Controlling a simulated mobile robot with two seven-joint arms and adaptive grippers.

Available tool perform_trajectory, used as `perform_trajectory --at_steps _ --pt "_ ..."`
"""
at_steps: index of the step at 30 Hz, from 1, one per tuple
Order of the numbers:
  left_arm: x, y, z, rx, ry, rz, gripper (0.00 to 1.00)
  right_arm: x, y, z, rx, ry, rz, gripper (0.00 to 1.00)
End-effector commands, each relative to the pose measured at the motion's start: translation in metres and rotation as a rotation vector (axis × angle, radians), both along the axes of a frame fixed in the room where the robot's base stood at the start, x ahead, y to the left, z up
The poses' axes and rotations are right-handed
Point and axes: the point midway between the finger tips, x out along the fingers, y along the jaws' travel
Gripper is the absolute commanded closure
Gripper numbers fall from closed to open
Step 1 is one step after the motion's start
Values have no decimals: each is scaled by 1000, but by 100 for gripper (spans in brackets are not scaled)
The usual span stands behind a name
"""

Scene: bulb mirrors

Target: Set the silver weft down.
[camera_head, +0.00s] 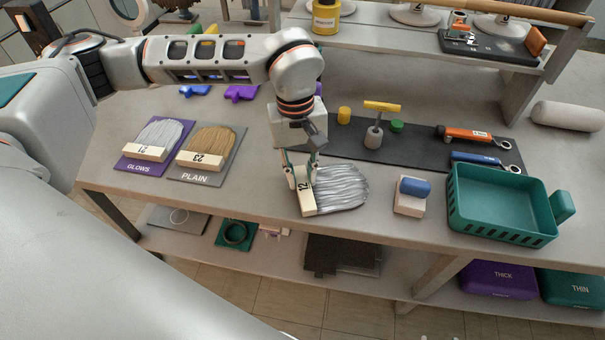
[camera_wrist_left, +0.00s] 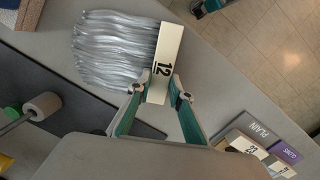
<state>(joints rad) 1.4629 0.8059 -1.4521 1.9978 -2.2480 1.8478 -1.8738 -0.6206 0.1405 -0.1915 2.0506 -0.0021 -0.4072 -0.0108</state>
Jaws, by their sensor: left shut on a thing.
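The silver weft (camera_head: 341,187) has long grey strands and a cream tag marked 12. It is at the front of the table, left of the white block with the blue top. My left gripper (camera_head: 300,178) is shut on the tag end. In the left wrist view the fingertips (camera_wrist_left: 160,93) pinch the tag, and the strands (camera_wrist_left: 112,50) of the weft fan away from it. The weft lies flat, at or just above the grey tabletop; I cannot tell whether it touches. My right gripper is not in view.
A purple GLOWS mat (camera_head: 128,164) and a grey PLAIN mat (camera_head: 212,179) each bear a weft, to the left. A white block with a blue top (camera_head: 411,197) and a green basket (camera_head: 500,222) stand right. A dark mat (camera_head: 425,150) with tools lies behind.

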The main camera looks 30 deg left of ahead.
Motion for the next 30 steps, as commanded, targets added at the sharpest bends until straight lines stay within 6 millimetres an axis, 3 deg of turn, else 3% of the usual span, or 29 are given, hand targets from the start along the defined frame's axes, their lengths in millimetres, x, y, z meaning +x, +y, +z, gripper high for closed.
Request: perform_trajectory --at_steps 12,13,14,15,25,30 --pt "0 0 -6 1 -1 -1 98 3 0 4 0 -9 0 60" --pt "0 0 -6 0 -2 -1 72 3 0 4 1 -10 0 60" --pt "0 0 -6 0 -2 -1 64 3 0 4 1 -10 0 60" --pt "0 0 -6 0 -2 -1 63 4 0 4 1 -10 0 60" --pt "1 0 -4 0 -2 -1 63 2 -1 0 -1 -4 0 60" --pt "2 1 14 -1 -7 0 63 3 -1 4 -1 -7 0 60"
